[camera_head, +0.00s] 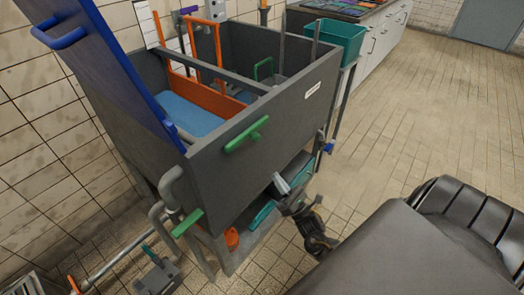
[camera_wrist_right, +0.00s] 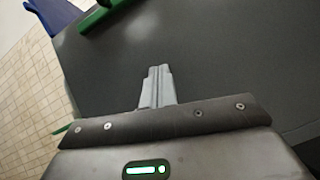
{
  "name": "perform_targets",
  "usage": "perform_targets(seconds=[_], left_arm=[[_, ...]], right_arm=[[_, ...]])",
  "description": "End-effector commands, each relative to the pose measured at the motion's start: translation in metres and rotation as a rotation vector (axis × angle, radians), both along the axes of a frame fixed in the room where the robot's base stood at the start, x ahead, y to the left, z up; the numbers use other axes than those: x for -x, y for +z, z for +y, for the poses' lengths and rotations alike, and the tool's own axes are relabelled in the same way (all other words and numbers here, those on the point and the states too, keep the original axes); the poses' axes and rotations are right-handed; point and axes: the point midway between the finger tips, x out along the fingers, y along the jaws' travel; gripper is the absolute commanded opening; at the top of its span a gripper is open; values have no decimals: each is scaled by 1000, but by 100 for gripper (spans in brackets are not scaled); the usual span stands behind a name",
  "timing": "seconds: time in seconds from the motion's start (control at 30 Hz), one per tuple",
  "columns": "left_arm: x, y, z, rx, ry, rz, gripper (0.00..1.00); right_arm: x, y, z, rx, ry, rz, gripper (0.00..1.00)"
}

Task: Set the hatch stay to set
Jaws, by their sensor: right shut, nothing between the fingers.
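A grey tank (camera_head: 270,125) has a blue-edged hatch panel (camera_head: 105,65) standing raised at its left, with a blue handle (camera_head: 60,38). A green lever (camera_head: 246,135) lies slanted on the tank's front face; a green bar also shows at the top of the right wrist view (camera_wrist_right: 98,17). I cannot tell for sure which part is the hatch stay. My right gripper (camera_head: 281,184) is shut and empty, below and right of the green lever, apart from it. Its closed fingers (camera_wrist_right: 157,84) point toward the tank's grey face. My left gripper is not in view.
A second green handle (camera_head: 187,222) sits on pipes at the tank's lower left. Orange frames (camera_head: 205,92) and a blue surface show inside the tank. A teal bin (camera_head: 335,38) stands behind right. The tiled floor (camera_head: 415,110) at right is clear.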

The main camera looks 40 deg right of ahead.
Motion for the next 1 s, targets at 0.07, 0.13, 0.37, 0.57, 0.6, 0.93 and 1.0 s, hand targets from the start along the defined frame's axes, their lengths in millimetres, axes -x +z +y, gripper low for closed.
perform_targets(seconds=[0.07, 0.13, 0.37, 0.57, 0.6, 0.93, 1.0], left_arm=[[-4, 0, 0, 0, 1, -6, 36], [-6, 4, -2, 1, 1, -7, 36], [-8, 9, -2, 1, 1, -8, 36], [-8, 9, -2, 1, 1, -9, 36], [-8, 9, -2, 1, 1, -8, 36], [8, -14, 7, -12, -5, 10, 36], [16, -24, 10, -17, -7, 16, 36]], right_arm=[[3, 13, 3, 92, -34, -92, 0], [6, 23, 5, 150, -60, -150, 0], [10, 35, 7, 212, -93, -213, 0], [10, 35, 7, 210, -92, -211, 0], [10, 35, 7, 209, -91, -210, 0], [-16, 65, 14, 208, -91, -213, 0], [-26, 76, 16, 208, -91, -213, 0]])
